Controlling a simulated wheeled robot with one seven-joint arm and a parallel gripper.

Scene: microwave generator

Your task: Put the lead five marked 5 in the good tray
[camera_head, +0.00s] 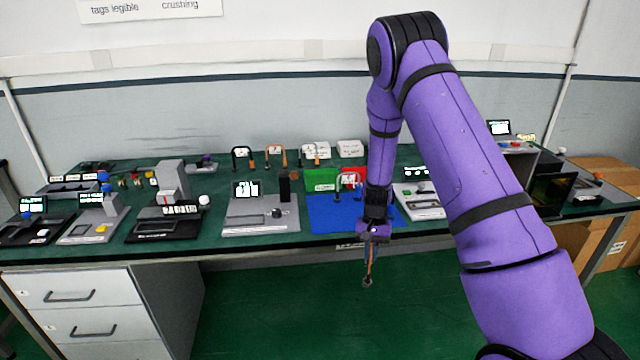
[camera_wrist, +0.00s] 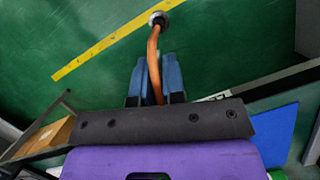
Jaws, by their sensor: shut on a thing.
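My gripper (camera_head: 369,254) hangs in front of the table's front edge, over the green floor. It is shut on an orange lead (camera_wrist: 153,50). The lead hangs down between the blue fingers (camera_wrist: 153,82) and ends in a round dark-and-silver tip; the tip also shows in the head view below the fingers. No number is readable on this lead. I cannot read which is the good tray.
Another tagged lead (camera_head: 348,181) stands at the back of the blue mat, and more tagged leads (camera_head: 278,156) stand farther back left. A grey device (camera_head: 262,212) is left of the mat; a white device (camera_head: 420,200) is right. Drawers (camera_head: 85,300) stand below the table at left.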

